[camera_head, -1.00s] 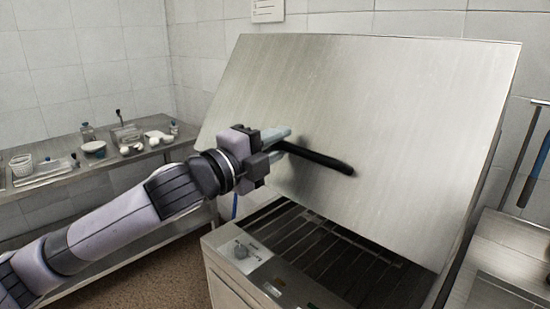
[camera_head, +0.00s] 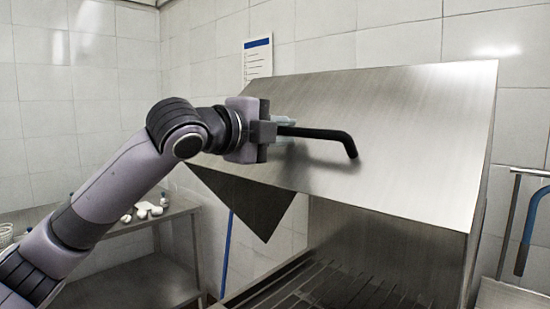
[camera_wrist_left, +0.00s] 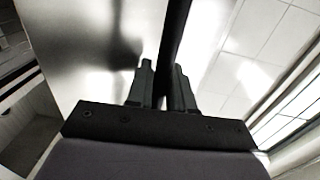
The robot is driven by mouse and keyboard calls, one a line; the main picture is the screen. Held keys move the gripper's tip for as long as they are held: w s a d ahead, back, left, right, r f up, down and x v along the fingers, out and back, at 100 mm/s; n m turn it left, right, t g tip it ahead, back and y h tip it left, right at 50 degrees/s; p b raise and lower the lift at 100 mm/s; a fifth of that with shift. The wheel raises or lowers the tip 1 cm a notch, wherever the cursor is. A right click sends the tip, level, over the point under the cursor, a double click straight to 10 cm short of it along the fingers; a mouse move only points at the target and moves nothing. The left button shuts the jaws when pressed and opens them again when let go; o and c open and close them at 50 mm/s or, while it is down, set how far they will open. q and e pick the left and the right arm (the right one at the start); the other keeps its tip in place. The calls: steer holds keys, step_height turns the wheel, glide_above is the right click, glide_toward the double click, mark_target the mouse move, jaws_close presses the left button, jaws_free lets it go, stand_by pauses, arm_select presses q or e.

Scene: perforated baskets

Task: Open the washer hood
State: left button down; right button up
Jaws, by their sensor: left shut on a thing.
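The washer hood (camera_head: 420,120) is a brushed-metal cover, raised and tilted above the washer, with its front panel facing me. A black bar handle (camera_head: 325,134) sticks out from that panel and bends at its right end. My left gripper (camera_head: 284,130) is shut on the handle near its left end. In the left wrist view the handle (camera_wrist_left: 176,40) runs between the two fingers (camera_wrist_left: 164,88), with the metal panel (camera_wrist_left: 75,50) beside it. Below the hood the slatted washer bed (camera_head: 310,285) shows. My right gripper is out of view.
A metal side table (camera_head: 150,282) with small white items stands at the left. A blue pole (camera_head: 227,250) is behind the washer's left side. A blue-handled hose or tool (camera_head: 528,235) hangs at the right wall. A notice (camera_head: 257,58) is on the tiled wall.

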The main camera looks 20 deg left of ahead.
arm_select(q)
steer(key=shift+w+d+r, duration=0.1)
steer(key=shift+w+r, duration=0.25)
steer(key=shift+r, duration=0.5)
steer(key=shift+w+d+r, duration=0.1)
steer(key=shift+w+r, duration=0.3)
steer(key=shift+r, duration=0.5)
steer(key=shift+w+d+r, duration=0.1)
steer(key=shift+w+r, duration=0.25)
steer(key=shift+r, duration=0.5)
steer(key=c, duration=1.3)
jaws_free()
steer(key=shift+o, duration=0.6)
steer(key=shift+s, duration=0.1)
steer(key=shift+s, duration=0.25)
steer(key=b+v, duration=0.2)
steer(key=v, duration=0.4)
steer(key=shift+s+a, duration=0.25)
steer(key=shift+s, duration=0.05)
